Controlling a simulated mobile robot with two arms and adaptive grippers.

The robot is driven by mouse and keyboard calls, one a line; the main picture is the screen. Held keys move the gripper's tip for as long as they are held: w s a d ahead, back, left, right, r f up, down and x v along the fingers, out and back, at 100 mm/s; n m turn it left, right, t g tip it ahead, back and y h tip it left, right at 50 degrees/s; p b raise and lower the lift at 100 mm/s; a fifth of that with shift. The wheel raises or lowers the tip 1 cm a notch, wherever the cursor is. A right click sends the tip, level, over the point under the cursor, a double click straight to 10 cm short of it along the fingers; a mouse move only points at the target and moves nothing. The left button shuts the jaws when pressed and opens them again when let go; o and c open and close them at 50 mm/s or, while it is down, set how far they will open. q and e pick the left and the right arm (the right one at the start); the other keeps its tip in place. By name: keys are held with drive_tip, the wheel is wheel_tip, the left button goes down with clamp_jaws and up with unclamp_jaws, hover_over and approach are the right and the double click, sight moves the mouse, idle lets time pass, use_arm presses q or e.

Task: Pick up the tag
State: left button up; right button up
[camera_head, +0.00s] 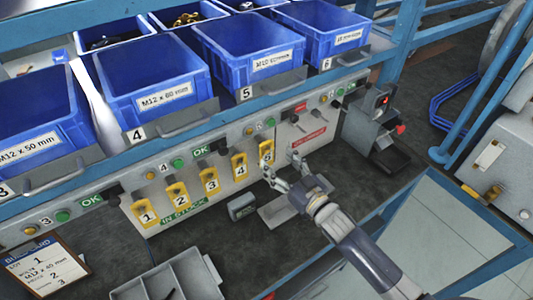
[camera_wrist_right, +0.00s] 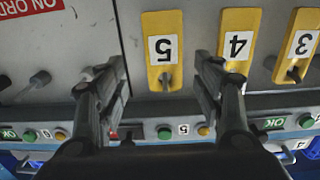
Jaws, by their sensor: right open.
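Several yellow tags numbered 1 to 5 hang in a row on the grey panel under the blue bins. Tag 5 (camera_head: 266,153) is the rightmost in the head view, beside tag 4 (camera_head: 239,165). My right gripper (camera_head: 282,167) is open and empty in front of the panel, close to tag 5. In the right wrist view, tag 5 (camera_wrist_right: 162,50) shows upside down on its peg, between the two open fingers of the gripper (camera_wrist_right: 160,66). Tag 4 (camera_wrist_right: 237,42) and tag 3 (camera_wrist_right: 301,45) are to its right there. My left gripper is not in view.
Blue bins (camera_head: 155,85) stand on the shelf above the panel. An order board (camera_head: 45,270) and a grey divided tray (camera_head: 190,278) are at the lower left. A dispenser (camera_head: 372,118) stands at the right.

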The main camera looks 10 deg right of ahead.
sight(268, 155)
drive_tip(key=shift+a+f+p+x, duration=0.15)
drive_tip(key=shift+p+x, duration=0.25)
drive_tip(key=shift+x, duration=1.15)
drive_tip(key=shift+a+f+p+x, duration=0.15)
drive_tip(key=shift+p+x, duration=0.2)
drive_tip(key=shift+x, duration=1.2)
drive_tip(key=shift+s+d, duration=0.1)
drive_tip(key=shift+s, duration=0.05)
drive_tip(key=c, duration=1.1)
